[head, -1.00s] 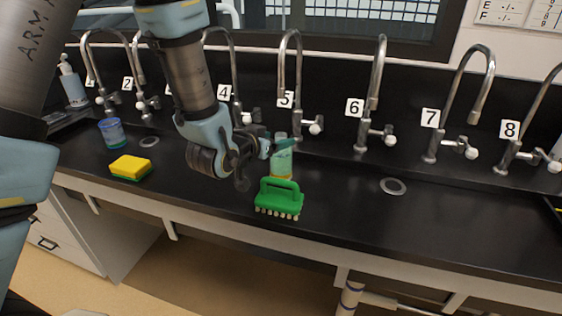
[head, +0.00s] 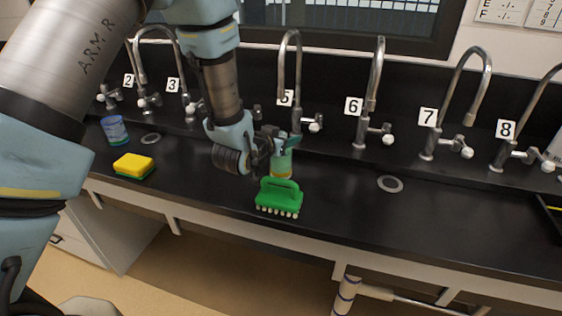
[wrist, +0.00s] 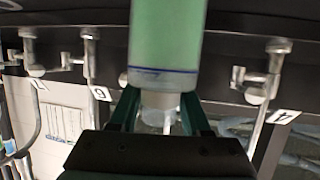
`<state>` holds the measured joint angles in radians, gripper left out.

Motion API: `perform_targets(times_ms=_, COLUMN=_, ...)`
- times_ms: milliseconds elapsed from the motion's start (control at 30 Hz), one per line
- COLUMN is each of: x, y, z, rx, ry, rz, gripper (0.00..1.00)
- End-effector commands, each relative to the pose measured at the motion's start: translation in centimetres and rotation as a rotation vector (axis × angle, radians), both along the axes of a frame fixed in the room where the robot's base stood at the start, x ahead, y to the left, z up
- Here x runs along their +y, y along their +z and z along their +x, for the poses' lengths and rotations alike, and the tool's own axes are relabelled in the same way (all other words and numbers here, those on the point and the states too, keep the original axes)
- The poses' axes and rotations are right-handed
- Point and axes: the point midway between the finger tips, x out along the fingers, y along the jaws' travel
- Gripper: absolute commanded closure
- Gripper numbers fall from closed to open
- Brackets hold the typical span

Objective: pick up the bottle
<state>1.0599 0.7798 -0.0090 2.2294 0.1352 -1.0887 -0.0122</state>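The bottle (head: 282,162) stands upright on the black counter, in front of tap 5 and behind the green brush. It is clear green, with a yellowish lower part in the head view. My gripper (head: 283,143) is at its top, coming from the left, and hides the top. In the wrist view, which is upside down, the bottle (wrist: 166,38) shows a green body, a blue line and a pale neck and cap. The fingers of my gripper (wrist: 161,110) are apart on either side of the neck, with a gap visible on each side.
The green brush (head: 279,197) sits just in front of the bottle. A yellow sponge (head: 134,165) and a blue cup (head: 114,130) are at left. Tap 5 (head: 291,75) rises close behind the bottle. The counter right of the brush is clear around a drain (head: 390,184).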

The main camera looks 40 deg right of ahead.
Motion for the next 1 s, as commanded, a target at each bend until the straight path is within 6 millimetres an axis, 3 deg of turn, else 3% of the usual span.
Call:
perform_targets(times_ms=33, x=0.00, y=0.01, z=-0.01, rx=0.000, ry=0.000, rz=0.000, gripper=0.60)
perform_targets(times_ms=400, x=0.01, y=0.03, z=0.00, rx=0.000, ry=0.000, rz=0.000, gripper=1.00)
perform_targets(times_ms=1000, x=0.01, y=0.04, z=0.00, rx=0.000, ry=0.000, rz=0.000, gripper=1.00)
